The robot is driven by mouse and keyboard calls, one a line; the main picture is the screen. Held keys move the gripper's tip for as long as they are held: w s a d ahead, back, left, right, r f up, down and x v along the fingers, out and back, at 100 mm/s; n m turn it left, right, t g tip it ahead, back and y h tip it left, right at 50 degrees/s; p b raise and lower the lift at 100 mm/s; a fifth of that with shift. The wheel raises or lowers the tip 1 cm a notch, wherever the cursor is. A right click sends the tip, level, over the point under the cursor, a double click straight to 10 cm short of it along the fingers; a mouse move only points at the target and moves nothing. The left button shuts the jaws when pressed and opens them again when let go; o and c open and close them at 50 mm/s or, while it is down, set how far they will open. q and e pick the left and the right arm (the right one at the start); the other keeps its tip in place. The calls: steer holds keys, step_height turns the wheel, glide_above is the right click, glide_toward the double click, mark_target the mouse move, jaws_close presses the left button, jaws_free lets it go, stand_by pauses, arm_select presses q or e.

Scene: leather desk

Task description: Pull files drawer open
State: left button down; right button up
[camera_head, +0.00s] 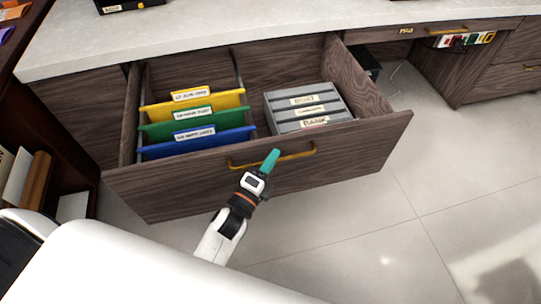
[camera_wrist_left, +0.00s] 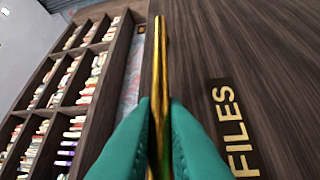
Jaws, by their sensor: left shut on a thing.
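The files drawer (camera_head: 190,187) is dark wood and stands pulled out from under the desk, its inside open to view. Its front also shows in the left wrist view (camera_wrist_left: 250,60), with a black label (camera_wrist_left: 230,125) reading FILES. A long gold handle (camera_head: 240,165) runs across the drawer front. My left gripper (camera_head: 273,157), with teal fingers, is at the middle of the handle. In the left wrist view its fingers (camera_wrist_left: 158,125) are shut on the gold bar (camera_wrist_left: 158,60), one on each side. My right gripper is not in view.
Yellow, green and blue hanging folders (camera_head: 195,114) and grey binders (camera_head: 312,108) lie inside the drawer. The pale desktop (camera_head: 220,30) is above. A dark shelf (camera_head: 62,140) with books stands at the left. Bare tiled floor (camera_head: 400,230) lies in front and right.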

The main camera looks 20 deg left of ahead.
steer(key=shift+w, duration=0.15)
arm_select(q)
steer(key=c, duration=1.8)
jaws_free()
steer(key=shift+o, duration=0.2)
steer(key=v, duration=1.2)
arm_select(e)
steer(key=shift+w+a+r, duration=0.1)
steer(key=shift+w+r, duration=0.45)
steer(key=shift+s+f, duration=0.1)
